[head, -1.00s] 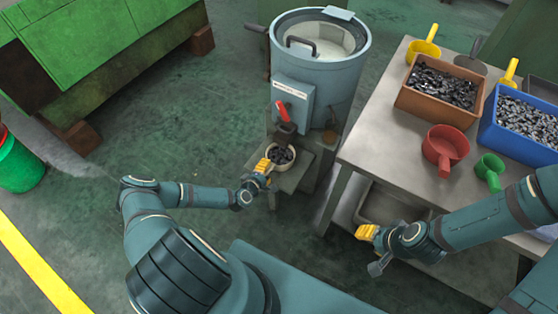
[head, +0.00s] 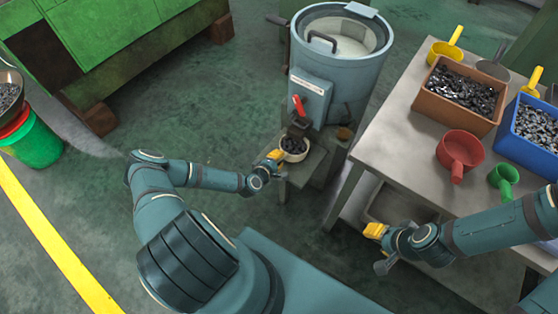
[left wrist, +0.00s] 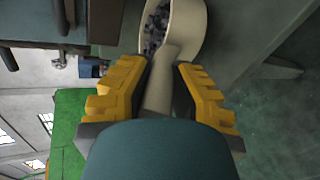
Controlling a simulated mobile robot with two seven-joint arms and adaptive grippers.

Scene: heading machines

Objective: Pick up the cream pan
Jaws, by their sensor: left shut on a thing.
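The cream pan (head: 306,152) holds dark metal parts and sits under the red-handled spout of the blue-grey drum machine, on a low stand. In the left wrist view the cream pan (left wrist: 194,45) has its handle pointing toward me. My left gripper (head: 276,157) is at the pan's left side, with its yellow fingers shut on the handle. In the left wrist view the fingers (left wrist: 160,85) lie on both sides of the handle. My right gripper (head: 374,231) is away from the pan, in front of the table; its finger gap is too small to judge.
The drum machine (head: 345,75) stands behind the pan. The metal table (head: 400,150) at right bears a brown bin (head: 425,100), a blue bin (head: 515,145), a red pan (head: 462,148) and a green scoop (head: 503,177). A green bucket (head: 35,143) stands at far left. Floor left of the stand is clear.

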